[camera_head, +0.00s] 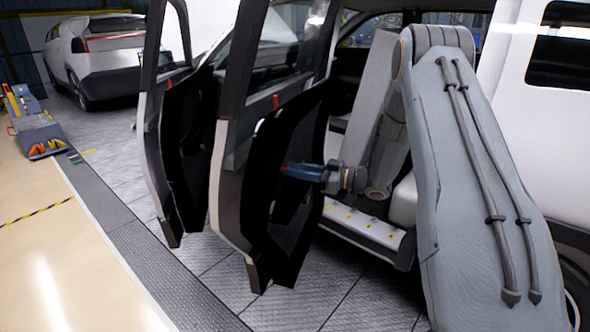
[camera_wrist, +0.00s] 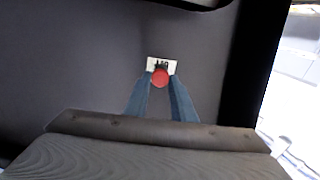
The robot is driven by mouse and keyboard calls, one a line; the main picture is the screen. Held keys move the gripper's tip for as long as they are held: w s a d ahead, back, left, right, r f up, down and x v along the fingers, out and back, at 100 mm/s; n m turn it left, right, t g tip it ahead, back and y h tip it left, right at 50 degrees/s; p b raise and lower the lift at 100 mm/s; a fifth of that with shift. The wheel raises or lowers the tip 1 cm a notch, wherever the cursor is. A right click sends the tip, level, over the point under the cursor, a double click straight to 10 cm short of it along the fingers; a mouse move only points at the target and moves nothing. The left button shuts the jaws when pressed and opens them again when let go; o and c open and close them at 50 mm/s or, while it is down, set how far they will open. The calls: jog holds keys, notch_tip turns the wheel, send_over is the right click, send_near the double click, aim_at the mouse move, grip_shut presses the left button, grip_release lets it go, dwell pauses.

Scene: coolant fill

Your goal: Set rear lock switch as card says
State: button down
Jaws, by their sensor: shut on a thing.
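The rear lock switch appears to be the round red knob (camera_wrist: 160,77) on the dark door panel (camera_wrist: 75,65) in the wrist view. A small white label (camera_wrist: 152,62) with dark letters sits right behind it; I cannot read it surely. My gripper (camera_wrist: 160,88) has its two blue fingertips closed on the knob's sides. In the head view my gripper (camera_head: 287,171) reaches left to the inner side of the open rear door (camera_head: 228,190), and the knob is hidden there. I cannot make out the card in either view.
My arm passes through the rear doorway, above the white sill (camera_head: 365,222). The open front door (camera_head: 148,130) stands to the left. Small red tabs show on both doors, one on the rear door (camera_head: 275,101). Floor is clear in front.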

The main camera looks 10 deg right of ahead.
jog(key=c, duration=1.5)
grip_release()
jog(key=shift+f, duration=0.2)
jog(key=b+v, duration=0.2)
jog(key=v, duration=0.6)
jog(key=shift+w, duration=0.1)
